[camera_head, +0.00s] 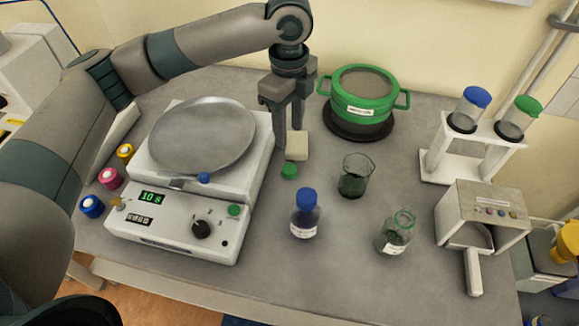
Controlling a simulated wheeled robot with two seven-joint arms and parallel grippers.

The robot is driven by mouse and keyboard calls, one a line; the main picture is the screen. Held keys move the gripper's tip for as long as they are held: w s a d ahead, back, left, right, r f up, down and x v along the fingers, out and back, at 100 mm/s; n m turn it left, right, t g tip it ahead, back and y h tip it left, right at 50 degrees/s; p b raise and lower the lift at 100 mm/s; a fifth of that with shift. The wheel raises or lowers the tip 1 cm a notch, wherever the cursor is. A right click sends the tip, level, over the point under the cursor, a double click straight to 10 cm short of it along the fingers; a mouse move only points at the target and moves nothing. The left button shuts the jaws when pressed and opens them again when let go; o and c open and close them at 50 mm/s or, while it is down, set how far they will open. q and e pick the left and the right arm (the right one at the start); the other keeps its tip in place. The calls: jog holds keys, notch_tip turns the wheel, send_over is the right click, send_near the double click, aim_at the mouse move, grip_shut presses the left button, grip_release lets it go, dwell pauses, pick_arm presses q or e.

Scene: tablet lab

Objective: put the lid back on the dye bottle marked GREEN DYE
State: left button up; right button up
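The dye bottle (395,232) is clear glass with dark green contents, a white label and an open neck; its label is too small to read. It stands upright right of the table's middle. A small green lid (289,171) lies on the table, left of the bottle, in front of a cream block (297,147). My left gripper (288,140) points down just behind the lid, close to the block. Its fingers are apart, and I see nothing clearly held between them. I cannot tell whether they touch the block. My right gripper is out of view.
A blue-capped bottle (306,217) and a beaker (354,177) of dark green stuff stand near the dye bottle.

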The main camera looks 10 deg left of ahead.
pick_arm(q)
jog(key=p, duration=0.2)
send_over(290, 168)
jog(key=f, duration=0.7)
jog(key=shift+s, duration=0.25)
jog(key=shift+f, duration=0.55)
jog(key=shift+f+p, duration=0.4)
notch_tip(290, 168, down, 3)
jog(key=shift+w+f+p, duration=0.1)
jog(key=shift+w+p, duration=0.05)
jog(key=shift+p, duration=0.65)
jog(key=shift+f, duration=0.6)
jog(key=c, duration=0.8)
